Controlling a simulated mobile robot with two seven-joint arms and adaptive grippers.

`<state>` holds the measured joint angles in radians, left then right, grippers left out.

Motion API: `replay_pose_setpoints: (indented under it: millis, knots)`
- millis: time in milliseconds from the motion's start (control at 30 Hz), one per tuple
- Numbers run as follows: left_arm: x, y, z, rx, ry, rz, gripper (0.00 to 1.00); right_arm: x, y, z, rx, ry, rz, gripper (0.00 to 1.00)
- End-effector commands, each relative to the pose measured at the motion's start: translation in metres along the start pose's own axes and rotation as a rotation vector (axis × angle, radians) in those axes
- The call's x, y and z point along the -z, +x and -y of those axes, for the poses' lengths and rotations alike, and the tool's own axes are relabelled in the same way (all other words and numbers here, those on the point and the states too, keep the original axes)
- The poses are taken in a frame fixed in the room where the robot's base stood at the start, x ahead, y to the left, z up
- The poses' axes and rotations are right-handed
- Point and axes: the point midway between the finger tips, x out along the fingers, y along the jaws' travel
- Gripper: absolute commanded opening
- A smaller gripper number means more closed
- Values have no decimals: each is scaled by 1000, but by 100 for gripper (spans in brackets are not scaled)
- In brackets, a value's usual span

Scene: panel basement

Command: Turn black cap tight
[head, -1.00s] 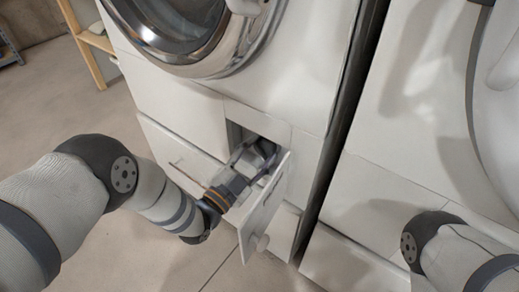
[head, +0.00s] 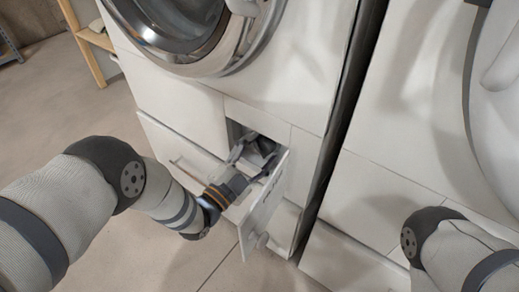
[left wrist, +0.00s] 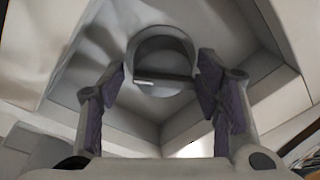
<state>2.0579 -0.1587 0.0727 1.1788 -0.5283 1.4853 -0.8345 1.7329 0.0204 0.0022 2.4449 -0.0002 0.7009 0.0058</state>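The cap (left wrist: 163,58) is a round grey-dark piece with a bar across its face, deep inside a recess at the washer's lower right. In the left wrist view it sits ahead, between and beyond my left gripper's fingertips. My left gripper (left wrist: 160,78) is open, with dark padded fingers on either side of the cap; I see no clear contact. In the head view my left gripper (head: 254,161) reaches into the open compartment, and the dark cap (head: 266,145) shows partly behind it. Whether the cap is fully seated cannot be told. My right gripper is out of the picture.
The compartment's small white flap (head: 262,208) stands open just right of my left gripper. The washer's round door (head: 190,30) is above. A second white machine (head: 400,130) stands right, past a narrow gap.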

Motion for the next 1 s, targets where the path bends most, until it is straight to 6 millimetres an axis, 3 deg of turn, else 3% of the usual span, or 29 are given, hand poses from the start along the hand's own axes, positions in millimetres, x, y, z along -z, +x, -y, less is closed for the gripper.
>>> replay_pose_setpoints:
  millis: [367,700,833,1000]
  knots:
    - [-1,-8,0,0,0,2,65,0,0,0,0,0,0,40]
    - [-1,-94,0,0,-2,4,65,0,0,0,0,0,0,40]
    - [0,-113,0,0,0,1,65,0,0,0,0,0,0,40]
    - [0,-120,0,1,0,-1,65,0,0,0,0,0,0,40]
